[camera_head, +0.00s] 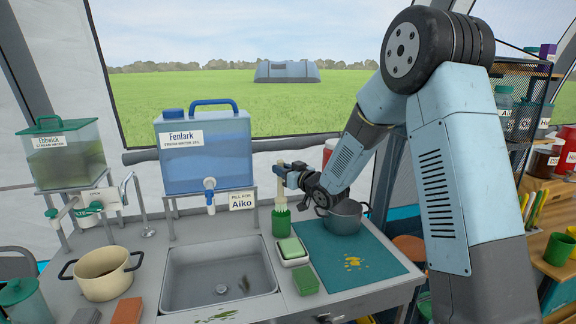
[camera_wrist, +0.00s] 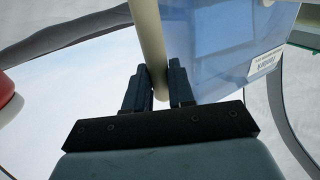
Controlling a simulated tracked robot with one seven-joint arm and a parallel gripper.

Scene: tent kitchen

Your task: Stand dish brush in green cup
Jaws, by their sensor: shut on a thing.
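The dish brush (camera_head: 281,200) stands upright with its cream handle up and its pale bristle end down at the green cup (camera_head: 281,224). The bristle end shows at or just inside the cup's mouth; I cannot tell how deep it reaches. My gripper (camera_head: 283,172) comes from the right and is shut on the upper handle. In the wrist view the jaws (camera_wrist: 160,82) hold the cream handle (camera_wrist: 149,40) between them. The cup stands on the counter behind the soap dish.
A grey pot (camera_head: 344,217) stands on the teal mat (camera_head: 312,236) below my arm. A soap dish (camera_head: 292,256) with a green block and a green sponge (camera_head: 305,280) are in front of the cup. The sink (camera_head: 218,275) and blue water tank (camera_head: 205,150) lie left.

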